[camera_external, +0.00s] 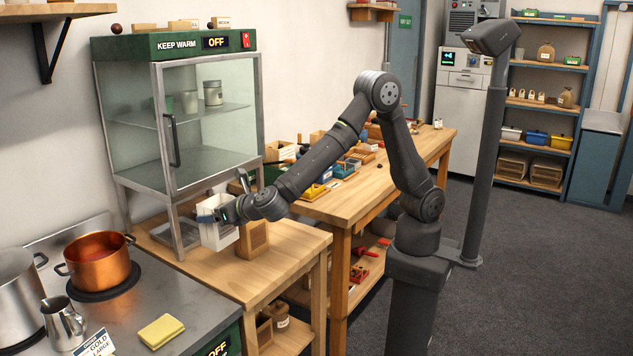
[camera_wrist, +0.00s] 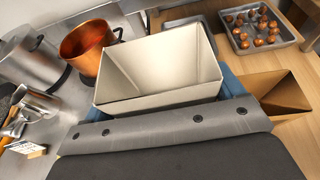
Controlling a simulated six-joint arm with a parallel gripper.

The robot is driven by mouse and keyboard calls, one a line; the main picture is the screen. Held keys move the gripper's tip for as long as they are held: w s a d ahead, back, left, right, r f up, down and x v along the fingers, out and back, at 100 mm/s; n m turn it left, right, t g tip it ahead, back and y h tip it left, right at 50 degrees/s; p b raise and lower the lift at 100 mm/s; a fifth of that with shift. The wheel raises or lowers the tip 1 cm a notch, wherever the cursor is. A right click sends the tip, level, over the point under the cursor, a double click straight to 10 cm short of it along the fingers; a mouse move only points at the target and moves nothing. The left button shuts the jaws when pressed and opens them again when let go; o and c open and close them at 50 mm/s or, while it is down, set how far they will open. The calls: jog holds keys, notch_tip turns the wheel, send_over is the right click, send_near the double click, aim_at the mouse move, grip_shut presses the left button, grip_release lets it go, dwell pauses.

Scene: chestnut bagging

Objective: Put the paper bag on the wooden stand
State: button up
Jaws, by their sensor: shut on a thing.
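The paper bag (camera_external: 221,236) is white, upright and open at the top. It looks empty in the wrist view (camera_wrist: 160,68). My gripper (camera_external: 213,215), with blue fingers, is shut on the bag by its upper part. The wooden stand (camera_external: 257,241), a small brown box-like piece with an open top, stands on the near wooden table, just right of the bag. In the wrist view the stand (camera_wrist: 268,82) is at the right edge, partly hidden by my gripper's body. I cannot tell whether the bag's bottom touches the table.
A glass warming cabinet (camera_external: 184,140) stands behind the bag. A metal tray of chestnuts (camera_wrist: 240,46) lies behind the bag. A copper pot (camera_external: 99,262), a metal jug (camera_external: 63,322) and a yellow sponge (camera_external: 161,331) are on the left counter. A cluttered workbench (camera_external: 400,165) is farther back.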

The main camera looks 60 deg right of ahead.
aim_at(227, 230)
notch_tip(227, 230, down, 10)
jog(key=shift+r, duration=0.15)
dwell(0.3)
jog(key=o, duration=1.1)
jog(key=v, duration=1.2)
jog(key=shift+w, duration=0.1)
jog(key=x, duration=1.2)
jog(key=shift+r, duration=1.85)
jog(key=shift+f, duration=0.1)
